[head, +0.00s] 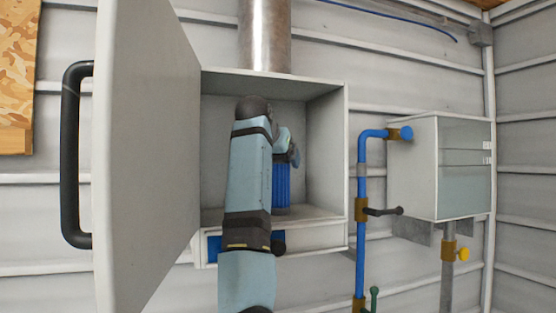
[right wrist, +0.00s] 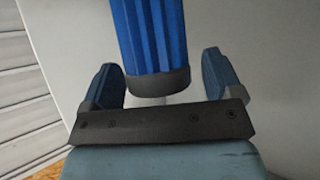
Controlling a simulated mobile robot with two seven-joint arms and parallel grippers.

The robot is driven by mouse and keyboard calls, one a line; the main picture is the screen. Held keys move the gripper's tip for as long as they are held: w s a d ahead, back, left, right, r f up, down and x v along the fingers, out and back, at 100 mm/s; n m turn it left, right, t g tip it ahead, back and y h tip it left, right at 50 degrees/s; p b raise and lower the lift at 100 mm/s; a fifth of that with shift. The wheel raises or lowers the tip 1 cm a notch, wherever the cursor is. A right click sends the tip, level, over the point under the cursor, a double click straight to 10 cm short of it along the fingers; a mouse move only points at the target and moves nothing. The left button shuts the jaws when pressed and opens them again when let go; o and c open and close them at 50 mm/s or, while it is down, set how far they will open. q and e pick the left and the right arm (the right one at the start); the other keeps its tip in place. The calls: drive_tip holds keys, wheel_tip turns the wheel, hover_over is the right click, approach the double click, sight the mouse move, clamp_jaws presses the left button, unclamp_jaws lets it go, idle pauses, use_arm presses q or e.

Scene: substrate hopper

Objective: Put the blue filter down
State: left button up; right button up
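The blue filter (head: 282,187) is a ribbed blue cylinder inside the open grey cabinet (head: 325,140). It looks upright, with its lower end at the cabinet floor; my right arm hides its left side and part of its top. In the right wrist view the filter (right wrist: 150,38) shows a dark end cap close to the palm. My right gripper (head: 291,152) is at the filter's upper end. In the right wrist view its two blue fingers (right wrist: 160,72) stand apart on either side of the filter, with visible gaps. My left gripper is not in view.
The cabinet door (head: 150,150) with a black handle (head: 72,155) is swung open on the left. A shallow compartment below the cabinet floor shows something blue (head: 214,248). A blue pipe (head: 361,220) with valves and a glass-fronted box (head: 440,165) are on the right.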

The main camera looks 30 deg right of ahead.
drive_tip(key=shift+r, duration=0.25)
drive_tip(key=shift+s+a, duration=0.2)
drive_tip(key=shift+a, duration=0.05)
drive_tip(key=b+v, duration=0.3)
drive_tip(key=v, duration=0.8)
drive_tip(key=shift+r, duration=0.3)
drive_tip(key=shift+f, duration=0.1)
